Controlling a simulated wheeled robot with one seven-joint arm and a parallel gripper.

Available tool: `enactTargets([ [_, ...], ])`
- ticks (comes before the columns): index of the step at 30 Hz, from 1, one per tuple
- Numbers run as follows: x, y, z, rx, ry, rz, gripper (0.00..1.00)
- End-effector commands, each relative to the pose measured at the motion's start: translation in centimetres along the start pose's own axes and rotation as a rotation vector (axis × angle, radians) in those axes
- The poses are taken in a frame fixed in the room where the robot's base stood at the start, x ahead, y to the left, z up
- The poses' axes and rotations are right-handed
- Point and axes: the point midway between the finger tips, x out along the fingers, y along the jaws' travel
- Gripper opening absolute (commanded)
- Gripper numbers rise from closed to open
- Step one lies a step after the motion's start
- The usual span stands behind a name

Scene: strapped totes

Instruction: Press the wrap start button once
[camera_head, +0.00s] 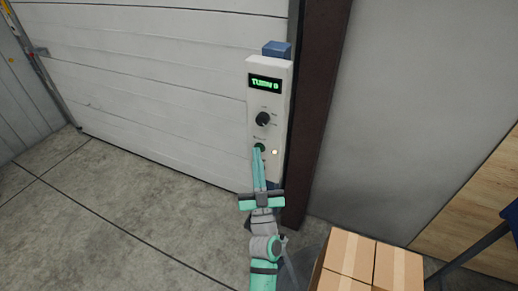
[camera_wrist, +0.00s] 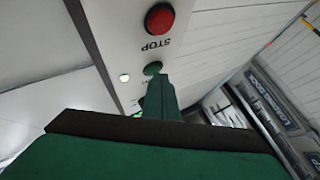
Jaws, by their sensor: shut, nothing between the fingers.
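The white control panel (camera_head: 255,100) stands upright in front of the white door, with a green-lit display (camera_head: 265,83) at its top and a black knob (camera_head: 263,118) below. A green button (camera_head: 260,147) sits under the knob, and it also shows in the wrist view (camera_wrist: 152,68). My gripper (camera_head: 258,151) is shut and empty. Its fingertips are at the green button and partly cover it; I cannot tell whether they touch it or press it in. In the wrist view a red button marked STOP (camera_wrist: 159,18) lies beyond the green one.
A small lit lamp (camera_head: 275,152) is right of the green button. Cardboard boxes (camera_head: 350,258) stand at the lower right. A dark brown post (camera_head: 318,110) rises right of the panel. The concrete floor on the left is clear.

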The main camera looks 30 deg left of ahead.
Motion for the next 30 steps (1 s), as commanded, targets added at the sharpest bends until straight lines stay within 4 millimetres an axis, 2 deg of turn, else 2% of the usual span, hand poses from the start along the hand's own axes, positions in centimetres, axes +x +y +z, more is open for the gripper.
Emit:
enactTargets([
  [30,-1.2,-0.8,-0.8,0.001,-0.001,0.001,0.00],
])
